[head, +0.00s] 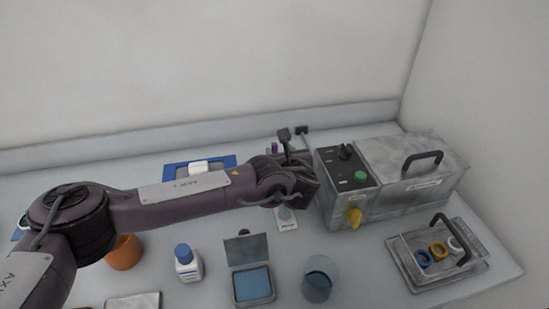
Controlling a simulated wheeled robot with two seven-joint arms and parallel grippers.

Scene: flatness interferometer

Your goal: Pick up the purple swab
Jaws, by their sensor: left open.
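A small purple item (275,147), which looks like the purple swab, stands upright at the back of the bench, by a grey holder that my arm partly covers. My left arm reaches across from the left. My left gripper (293,132) is open, with its dark fingertips at the back of the bench, just right of the purple item. It appears empty. I cannot tell how far apart in depth the fingers and the purple item are. My right gripper is out of view.
A grey instrument box (410,172) with a green button and yellow knob stands right of my gripper. A lidded tray (440,254) holds several rings. In front are a glass beaker (319,279), a blue pad case (253,285), a blue-capped bottle (187,264) and an orange cup (124,253).

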